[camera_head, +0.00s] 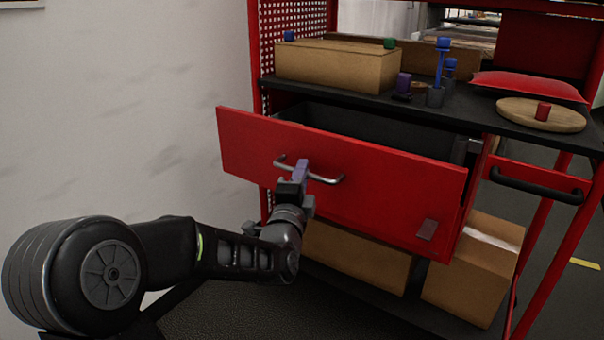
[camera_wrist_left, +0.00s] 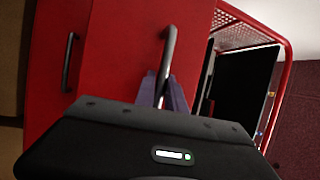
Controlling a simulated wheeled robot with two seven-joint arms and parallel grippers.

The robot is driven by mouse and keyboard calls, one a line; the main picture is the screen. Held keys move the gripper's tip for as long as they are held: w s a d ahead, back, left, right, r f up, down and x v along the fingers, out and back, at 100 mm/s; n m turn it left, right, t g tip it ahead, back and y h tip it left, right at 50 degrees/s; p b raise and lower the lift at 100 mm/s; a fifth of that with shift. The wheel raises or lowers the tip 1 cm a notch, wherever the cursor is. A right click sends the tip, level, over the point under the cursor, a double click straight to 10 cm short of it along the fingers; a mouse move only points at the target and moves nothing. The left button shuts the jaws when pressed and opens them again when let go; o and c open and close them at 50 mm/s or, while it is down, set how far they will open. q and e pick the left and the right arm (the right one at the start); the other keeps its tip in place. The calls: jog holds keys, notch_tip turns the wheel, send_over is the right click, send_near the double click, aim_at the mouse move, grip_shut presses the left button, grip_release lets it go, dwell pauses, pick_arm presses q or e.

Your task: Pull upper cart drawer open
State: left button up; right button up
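The upper drawer (camera_head: 390,187) of the red cart has a broad red front and stands pulled out, with a gap showing its dark inside (camera_head: 370,127) behind the front. A silver bar handle (camera_head: 325,180) runs across the front; it also shows in the left wrist view (camera_wrist_left: 169,45). My left gripper (camera_head: 300,172) is at the handle's middle, its purple fingers on either side of the bar. In the left wrist view the fingers (camera_wrist_left: 163,92) are close together around the handle and look shut on it. My right gripper is not in view.
The cart's black top shelf (camera_head: 450,115) carries a cardboard box (camera_head: 335,65), blue pegs, a red cushion (camera_head: 527,86) and a round wooden board (camera_head: 555,118). Cardboard boxes (camera_head: 473,267) stand below the drawer. A black handle (camera_head: 540,187) is at the right. A pale wall is at the left.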

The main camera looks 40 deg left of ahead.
pick_arm(q)
jog(key=o, duration=0.3)
jog(key=shift+o, duration=0.2)
jog(key=shift+s+d, duration=0.15)
jog(key=shift+s, duration=0.05)
jog(key=b+v, duration=0.1)
jog(key=v, duration=0.6)
jog(key=shift+s+b, duration=0.15)
jog(key=shift+b, duration=0.25)
jog(key=shift+f, duration=0.1)
